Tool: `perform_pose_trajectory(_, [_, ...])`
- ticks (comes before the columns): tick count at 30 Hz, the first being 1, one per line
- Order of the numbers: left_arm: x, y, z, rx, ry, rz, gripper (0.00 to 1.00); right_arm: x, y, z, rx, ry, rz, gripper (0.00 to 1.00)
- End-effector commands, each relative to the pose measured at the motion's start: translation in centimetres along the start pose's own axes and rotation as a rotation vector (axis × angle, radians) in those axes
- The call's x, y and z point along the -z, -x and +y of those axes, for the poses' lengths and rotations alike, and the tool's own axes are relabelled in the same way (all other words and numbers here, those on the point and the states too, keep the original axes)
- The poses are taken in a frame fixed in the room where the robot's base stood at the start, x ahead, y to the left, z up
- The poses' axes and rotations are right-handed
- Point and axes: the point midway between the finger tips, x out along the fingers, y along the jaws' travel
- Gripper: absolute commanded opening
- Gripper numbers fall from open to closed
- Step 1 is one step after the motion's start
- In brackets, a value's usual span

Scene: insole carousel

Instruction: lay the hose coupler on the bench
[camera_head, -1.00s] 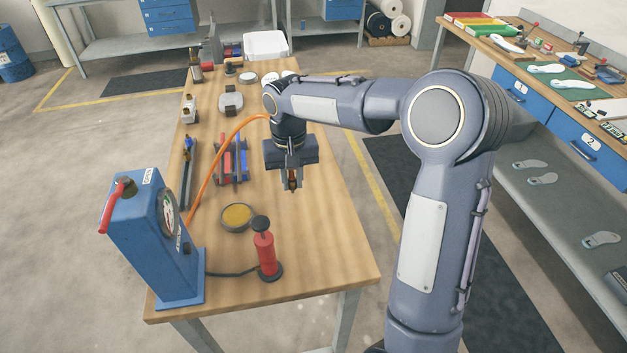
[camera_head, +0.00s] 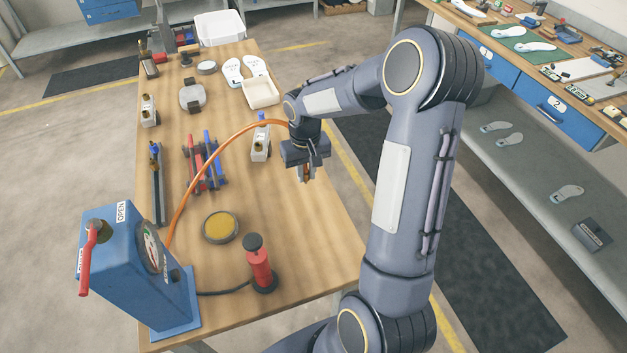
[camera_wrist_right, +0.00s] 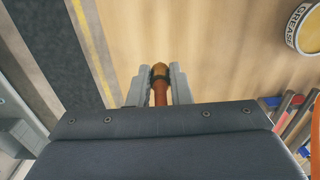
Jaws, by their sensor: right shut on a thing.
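The hose coupler (camera_wrist_right: 160,72) is a small brass-coloured piece on the end of an orange hose (camera_head: 212,170). My right gripper (camera_head: 306,177) is shut on it, and in the right wrist view the coupler sits between the two grey fingers (camera_wrist_right: 159,88). The gripper is over the right part of the wooden bench (camera_head: 290,235), near its right edge. I cannot tell the exact gap between coupler and bench top. The hose arcs from the blue gauge box (camera_head: 130,270) up to my right wrist. My left gripper is not in view.
A white valve piece (camera_head: 260,145) and a cream tray (camera_head: 261,92) are close behind. The bench's front right is clear.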

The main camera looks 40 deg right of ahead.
Motion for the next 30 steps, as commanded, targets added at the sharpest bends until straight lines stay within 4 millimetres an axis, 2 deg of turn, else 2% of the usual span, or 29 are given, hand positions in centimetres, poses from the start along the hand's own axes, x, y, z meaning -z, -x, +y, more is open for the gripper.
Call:
perform_pose_trajectory(9, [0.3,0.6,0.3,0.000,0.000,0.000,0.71,-0.3,-2.6,2.2,0.000,-0.002,-0.003,0.00])
perform_pose_trajectory(15, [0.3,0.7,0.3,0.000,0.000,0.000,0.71,-0.3,-5.3,2.0,0.000,0.001,-0.002,0.00])
perform_pose_trajectory(26, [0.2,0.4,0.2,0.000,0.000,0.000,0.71,-0.2,-5.8,2.0,0.001,0.000,0.001,0.00])
perform_pose_trajectory(27, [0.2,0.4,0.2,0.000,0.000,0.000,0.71,-0.2,-5.8,2.0,0.001,0.000,0.001,0.19])
perform_pose_trajectory(30, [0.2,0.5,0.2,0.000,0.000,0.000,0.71,-0.2,-5.7,2.0,0.001,0.000,0.000,0.32])
